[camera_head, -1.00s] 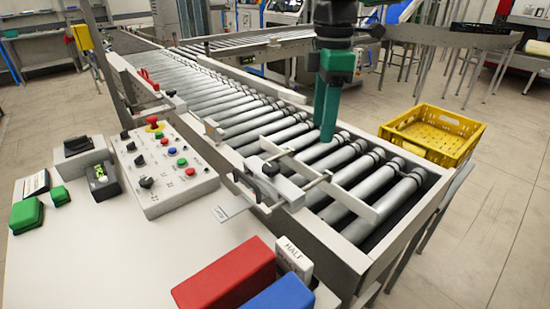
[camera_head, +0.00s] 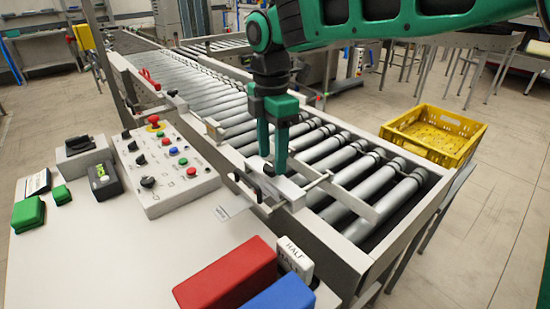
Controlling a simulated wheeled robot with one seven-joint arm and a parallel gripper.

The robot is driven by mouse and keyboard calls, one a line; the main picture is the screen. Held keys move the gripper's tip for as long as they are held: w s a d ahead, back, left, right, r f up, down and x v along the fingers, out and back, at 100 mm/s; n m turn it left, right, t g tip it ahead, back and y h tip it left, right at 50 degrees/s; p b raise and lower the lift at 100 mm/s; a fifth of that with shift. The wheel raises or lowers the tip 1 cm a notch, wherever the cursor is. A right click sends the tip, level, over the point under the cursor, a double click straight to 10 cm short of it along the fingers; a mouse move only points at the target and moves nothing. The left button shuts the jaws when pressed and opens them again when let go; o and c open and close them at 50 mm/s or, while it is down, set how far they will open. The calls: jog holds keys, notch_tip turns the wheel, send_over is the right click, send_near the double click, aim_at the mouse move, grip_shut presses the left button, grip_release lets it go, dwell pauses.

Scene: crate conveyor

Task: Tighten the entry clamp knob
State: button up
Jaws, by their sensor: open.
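The entry clamp is a light grey block (camera_head: 289,193) with rods and a rail at the near side of the roller conveyor. Its small black knob (camera_head: 268,170) sits on top of the block and is partly hidden by my gripper. My gripper (camera_head: 273,165) points down at the clamp, its two green fingers apart and open. The fingertips are at the knob, one on either side of it as seen here. I cannot tell whether they touch it.
A control panel (camera_head: 166,172) with buttons stands left of the clamp. Red (camera_head: 225,274) and blue (camera_head: 281,294) blocks and a white HALF block (camera_head: 294,257) lie on the near table. A yellow crate (camera_head: 433,137) stands beyond the conveyor at right.

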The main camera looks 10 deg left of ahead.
jog(key=shift+f, duration=0.75)
jog(key=shift+c, duration=0.6)
jog(key=c, duration=0.9)
jog(key=shift+d, duration=0.2)
jog(key=shift+a, duration=0.15)
